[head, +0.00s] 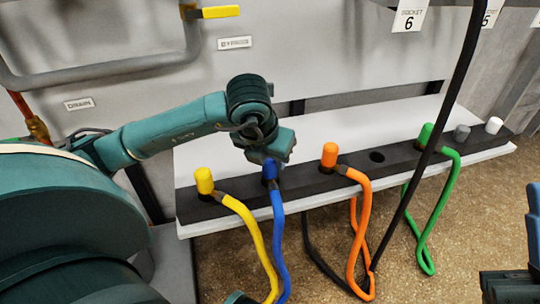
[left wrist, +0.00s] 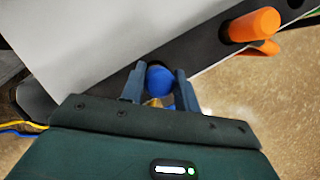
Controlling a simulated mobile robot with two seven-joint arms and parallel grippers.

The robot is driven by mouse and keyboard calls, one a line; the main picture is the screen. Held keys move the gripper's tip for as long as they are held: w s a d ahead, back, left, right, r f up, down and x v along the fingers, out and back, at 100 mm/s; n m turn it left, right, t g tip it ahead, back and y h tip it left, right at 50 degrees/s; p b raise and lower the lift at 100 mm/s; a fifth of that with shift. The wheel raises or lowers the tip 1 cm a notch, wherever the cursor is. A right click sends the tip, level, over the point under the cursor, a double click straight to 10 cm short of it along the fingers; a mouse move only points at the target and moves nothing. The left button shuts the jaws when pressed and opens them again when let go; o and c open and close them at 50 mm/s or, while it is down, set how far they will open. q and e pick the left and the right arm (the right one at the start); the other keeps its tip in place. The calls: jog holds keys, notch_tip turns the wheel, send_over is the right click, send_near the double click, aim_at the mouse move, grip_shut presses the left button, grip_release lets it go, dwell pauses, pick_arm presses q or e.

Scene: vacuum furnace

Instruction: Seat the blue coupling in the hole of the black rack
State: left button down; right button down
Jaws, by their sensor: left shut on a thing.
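The blue coupling (head: 269,169) with its blue hose is between the fingers of my left gripper (head: 271,158), which is shut on it. It also shows in the left wrist view (left wrist: 160,80), between the two fingers. The black rack (head: 318,180) runs along the front of a white shelf. The coupling is at the rack between the yellow and orange couplings. In the left wrist view a dark round hole (left wrist: 154,66) shows partly behind the coupling's edge. I cannot tell how deep the coupling sits, as its lower end is hidden.
A yellow coupling (head: 204,181) stands left of the blue one, and an orange coupling (head: 329,155) right of it. An empty hole (head: 377,156) lies beyond the orange one. Green (head: 425,134), grey (head: 461,133) and white (head: 494,125) couplings follow. Hoses hang in front; a black cable (head: 455,90) crosses the rack.

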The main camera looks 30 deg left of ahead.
pick_arm(q)
jog(key=shift+f, duration=0.15)
jog(key=c, duration=0.9)
grip_release()
jog(key=shift+c, duration=0.2)
jog(key=shift+s+r, duration=0.1)
jog(key=shift+r, duration=0.3)
jog(key=p+v, duration=0.5)
jog(key=v, duration=0.7)
jog(key=shift+s+p, duration=0.15)
jog(key=shift+p, duration=0.25)
pick_arm(e)
notch_tip(320, 180, down, 7)
jog(key=m+h, duration=0.7)
jog(key=shift+a+g, duration=0.35)
jog(key=shift+g, duration=0.05)
pick_arm(q)
jog(key=shift+d+r, duration=0.1)
jog(key=shift+r, duration=0.05)
